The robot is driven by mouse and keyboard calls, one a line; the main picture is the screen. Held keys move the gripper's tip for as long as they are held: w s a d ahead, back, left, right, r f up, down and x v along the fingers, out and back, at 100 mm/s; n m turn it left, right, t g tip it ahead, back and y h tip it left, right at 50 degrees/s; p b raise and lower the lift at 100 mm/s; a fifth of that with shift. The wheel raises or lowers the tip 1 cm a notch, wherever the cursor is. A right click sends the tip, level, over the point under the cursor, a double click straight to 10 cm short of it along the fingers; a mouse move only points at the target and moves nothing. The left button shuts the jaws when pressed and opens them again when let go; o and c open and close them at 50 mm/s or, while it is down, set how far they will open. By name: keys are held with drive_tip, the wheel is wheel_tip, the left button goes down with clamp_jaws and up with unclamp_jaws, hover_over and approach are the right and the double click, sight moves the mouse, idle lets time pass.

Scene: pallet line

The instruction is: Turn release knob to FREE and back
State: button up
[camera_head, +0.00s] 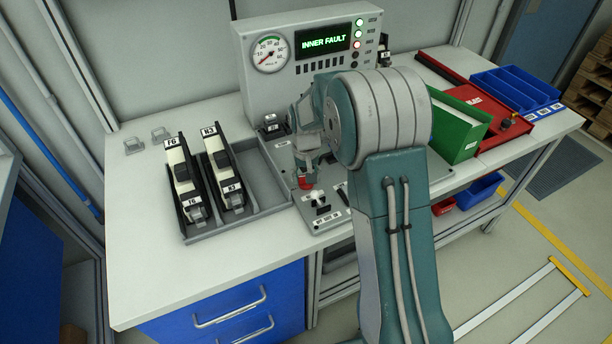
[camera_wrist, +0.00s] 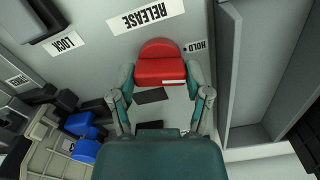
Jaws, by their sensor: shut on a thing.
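The red release knob (camera_wrist: 160,62) is between my gripper's fingers (camera_wrist: 161,75) in the wrist view, and the fingers are shut on it. A short white mark shows on the knob's near edge. No FREE label can be made out. In the head view the red knob (camera_head: 305,182) sits on the bench panel under my gripper (camera_head: 305,173), partly hidden.
A grey console (camera_head: 290,88) with a dial and a green "INNER FAULT" display (camera_head: 322,43) stands behind my arm. A grey tray (camera_head: 268,202) with two black-and-white units is left of the panel. A green bin (camera_head: 460,123) stands right. The bench's left front is clear.

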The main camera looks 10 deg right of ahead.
drive_tip(key=shift+f+n, duration=0.15)
drive_tip(key=shift+n, duration=1.25)
drive_tip(key=o, duration=1.2)
drive_tip(key=shift+c, duration=0.2)
drive_tip(key=shift+a, duration=0.1)
wheel_tip(320, 180, up, 12)
